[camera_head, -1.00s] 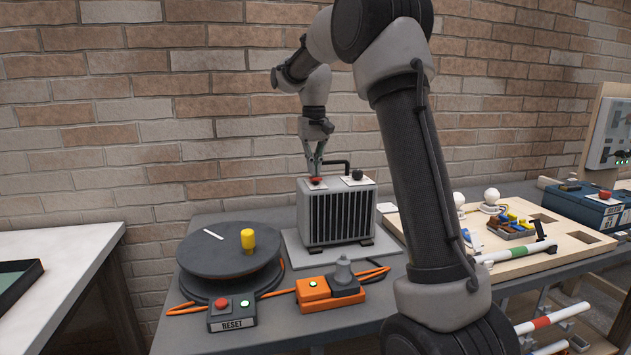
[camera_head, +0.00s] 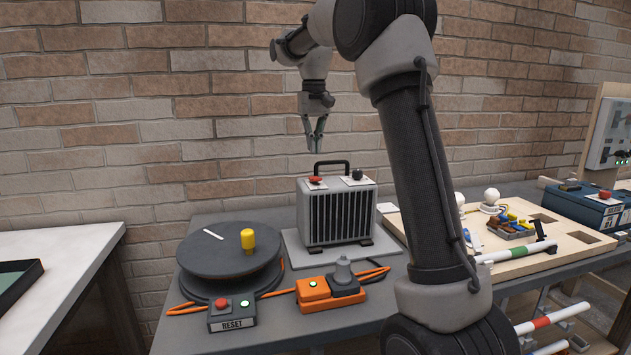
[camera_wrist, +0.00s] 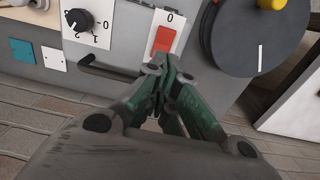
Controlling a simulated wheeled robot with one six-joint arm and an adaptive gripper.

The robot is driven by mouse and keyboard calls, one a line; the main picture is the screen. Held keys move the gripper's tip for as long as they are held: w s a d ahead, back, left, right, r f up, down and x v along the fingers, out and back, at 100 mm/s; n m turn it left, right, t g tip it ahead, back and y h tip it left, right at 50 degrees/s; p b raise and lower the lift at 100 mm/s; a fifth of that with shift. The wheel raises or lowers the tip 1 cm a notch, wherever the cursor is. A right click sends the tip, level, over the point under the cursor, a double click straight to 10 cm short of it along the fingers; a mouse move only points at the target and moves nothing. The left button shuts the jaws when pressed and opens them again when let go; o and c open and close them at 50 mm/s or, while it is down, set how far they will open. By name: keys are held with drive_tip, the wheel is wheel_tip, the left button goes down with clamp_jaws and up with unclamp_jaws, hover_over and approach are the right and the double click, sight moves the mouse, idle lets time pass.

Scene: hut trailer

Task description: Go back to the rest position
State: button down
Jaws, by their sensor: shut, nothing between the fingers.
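My gripper (camera_head: 316,148) is shut and empty. It hangs fingers down in the air above the grey heater box (camera_head: 338,217), clear of its handle (camera_head: 332,166). In the wrist view the closed fingers (camera_wrist: 170,75) cover part of the view, with the box's red switch (camera_wrist: 165,39) and black dial (camera_wrist: 77,19) beyond them.
A round dark turntable (camera_head: 231,249) with a yellow peg stands left of the box. A RESET button box (camera_head: 232,314) and an orange plug unit (camera_head: 328,293) are in front. A wooden board (camera_head: 520,240) lies right. The brick wall is behind; air above the bench is free.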

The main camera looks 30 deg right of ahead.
drive_tip(key=s+a+n+t, duration=0.1)
drive_tip(key=s+n+t, duration=0.15)
drive_tip(key=s, duration=2.45)
drive_tip(key=s+f+t, duration=0.2)
drive_tip(key=s+f, duration=0.5)
drive_tip(key=s, duration=0.1)
drive_tip(key=shift+s+a+f, duration=0.15)
drive_tip(key=shift+a+f, duration=0.15)
